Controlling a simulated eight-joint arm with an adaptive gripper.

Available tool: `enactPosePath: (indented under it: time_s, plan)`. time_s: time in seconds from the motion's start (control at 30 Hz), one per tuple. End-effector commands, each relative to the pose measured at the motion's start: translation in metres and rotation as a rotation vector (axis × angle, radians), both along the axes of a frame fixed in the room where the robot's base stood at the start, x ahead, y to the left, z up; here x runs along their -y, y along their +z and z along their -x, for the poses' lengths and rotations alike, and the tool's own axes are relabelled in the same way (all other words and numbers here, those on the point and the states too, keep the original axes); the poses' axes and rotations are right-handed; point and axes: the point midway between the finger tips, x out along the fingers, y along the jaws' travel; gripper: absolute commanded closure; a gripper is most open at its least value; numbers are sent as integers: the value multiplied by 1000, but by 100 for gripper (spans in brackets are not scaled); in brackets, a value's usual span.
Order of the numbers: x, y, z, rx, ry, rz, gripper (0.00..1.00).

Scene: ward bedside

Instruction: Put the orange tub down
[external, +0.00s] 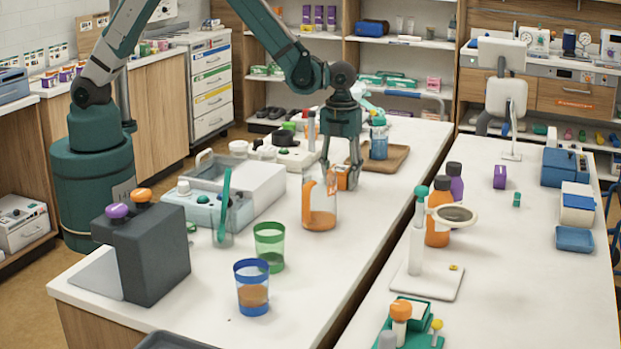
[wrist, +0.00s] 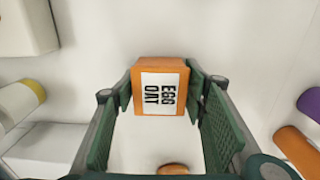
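The orange tub (wrist: 160,66) has a white label reading "EGG OAT" in the wrist view. It sits between the two finger pads of my gripper (wrist: 160,92), which touch it on both sides. In the external view my gripper (external: 342,178) points down over the left white counter, with the tub (external: 343,182) between its fingertips, partly hidden by them. The tub is close to the counter top; I cannot tell whether its base touches it.
A clear jug (external: 319,205) with orange contents stands just left of the gripper. A green-rimmed cup (external: 269,246) and blue-rimmed cup (external: 252,287) stand nearer.

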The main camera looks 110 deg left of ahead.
Motion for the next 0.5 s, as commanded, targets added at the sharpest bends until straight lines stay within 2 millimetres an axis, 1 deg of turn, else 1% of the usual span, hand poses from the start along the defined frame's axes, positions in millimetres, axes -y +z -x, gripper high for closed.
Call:
enactPosePath:
  time_s: [0.07, 0.5]
  plan:
    - [0, 0, 0, 0, 0, 0, 48]
    - [0, 3, 0, 0, 0, 0, 48]
